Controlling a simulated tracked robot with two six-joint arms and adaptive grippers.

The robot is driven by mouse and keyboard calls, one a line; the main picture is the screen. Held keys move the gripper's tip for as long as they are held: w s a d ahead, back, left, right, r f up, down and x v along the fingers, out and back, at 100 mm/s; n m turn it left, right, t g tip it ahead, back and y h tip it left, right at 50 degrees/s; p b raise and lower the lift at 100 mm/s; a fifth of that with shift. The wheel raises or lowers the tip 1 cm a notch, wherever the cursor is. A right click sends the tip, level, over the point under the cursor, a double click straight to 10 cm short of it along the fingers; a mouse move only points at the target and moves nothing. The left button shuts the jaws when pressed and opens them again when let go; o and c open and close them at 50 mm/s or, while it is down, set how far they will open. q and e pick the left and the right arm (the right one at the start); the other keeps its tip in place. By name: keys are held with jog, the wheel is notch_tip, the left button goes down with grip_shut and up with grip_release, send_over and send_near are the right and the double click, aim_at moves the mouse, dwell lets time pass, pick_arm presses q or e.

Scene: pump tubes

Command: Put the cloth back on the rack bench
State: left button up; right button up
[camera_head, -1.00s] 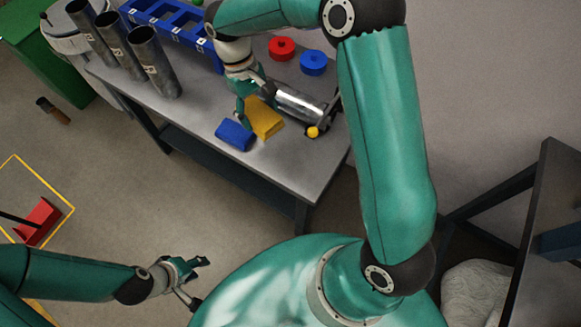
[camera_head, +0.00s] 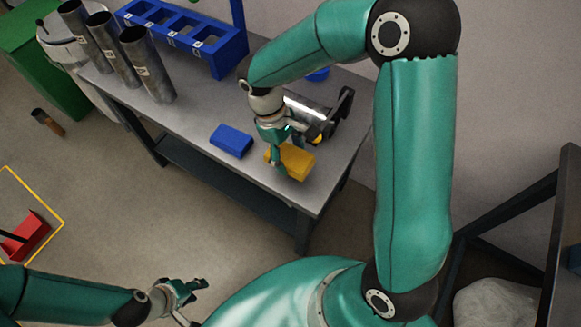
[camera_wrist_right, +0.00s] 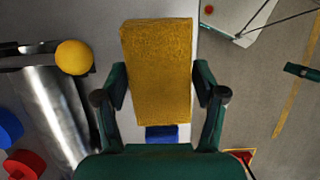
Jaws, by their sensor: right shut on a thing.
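The cloth (camera_head: 293,162), a yellow block-shaped piece, is at the front right part of the grey rack bench (camera_head: 195,118). My right gripper (camera_head: 276,160) is shut on it. In the right wrist view the cloth (camera_wrist_right: 157,75) stands between the two fingers of my right gripper (camera_wrist_right: 160,95), close to the bench edge. I cannot tell for sure how far it is above the bench top. My left gripper (camera_head: 190,295) is empty and appears open, low over the floor, away from the bench.
A blue block (camera_head: 231,140) lies left of the cloth. A metal cylinder (camera_head: 308,106) with a yellow ball (camera_wrist_right: 74,57) lies behind it. Three metal tubes (camera_head: 147,65) and a blue rack (camera_head: 185,40) stand at the back left. A red object (camera_head: 27,236) is on the floor.

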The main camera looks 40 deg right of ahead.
aim_at(282, 151)
jog(key=shift+f, duration=3.35)
jog(key=shift+f, duration=0.1)
jog(key=o, duration=1.1)
jog(key=v, duration=1.2)
jog(key=shift+s, duration=0.1)
